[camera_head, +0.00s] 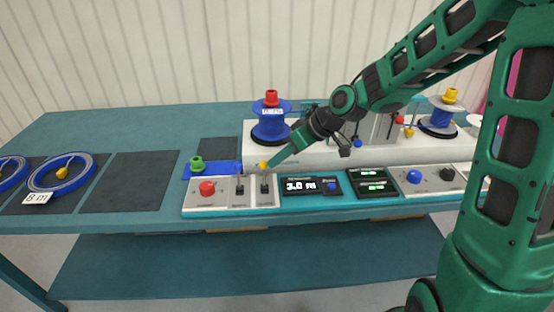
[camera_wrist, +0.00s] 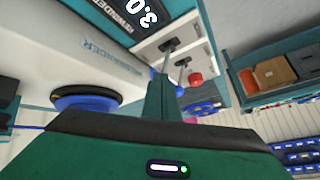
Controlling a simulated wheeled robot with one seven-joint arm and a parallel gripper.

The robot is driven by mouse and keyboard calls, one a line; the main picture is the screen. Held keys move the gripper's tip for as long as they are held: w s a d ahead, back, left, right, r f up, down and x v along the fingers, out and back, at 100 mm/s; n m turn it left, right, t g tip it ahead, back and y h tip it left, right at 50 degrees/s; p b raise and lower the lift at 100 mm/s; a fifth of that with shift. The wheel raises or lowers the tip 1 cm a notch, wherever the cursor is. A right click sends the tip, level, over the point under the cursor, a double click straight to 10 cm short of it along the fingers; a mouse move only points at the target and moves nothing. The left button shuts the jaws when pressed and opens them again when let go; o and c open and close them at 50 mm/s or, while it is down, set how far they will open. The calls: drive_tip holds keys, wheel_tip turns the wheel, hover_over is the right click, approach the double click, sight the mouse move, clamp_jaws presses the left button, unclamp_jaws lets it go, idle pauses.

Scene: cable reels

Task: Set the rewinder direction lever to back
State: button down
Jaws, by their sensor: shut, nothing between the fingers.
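The rewinder's control panel (camera_head: 220,202) runs along the front of the bench. In the wrist view the shut green fingers (camera_wrist: 160,98) point toward the panel's lever slots (camera_wrist: 170,45).
A red button (camera_head: 207,188) is left of the levers, and a display (camera_head: 301,186) is to their right. A green knob (camera_head: 197,163) stands behind the panel. A blue reel (camera_head: 271,132) with a red top stands behind my gripper. Cable coils (camera_head: 62,183) lie at left.

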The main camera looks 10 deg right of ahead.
drive_tip(key=shift+s+r, duration=0.1)
drive_tip(key=shift+s, duration=0.05)
drive_tip(key=shift+s+r, duration=0.3)
drive_tip(key=shift+s, duration=0.25)
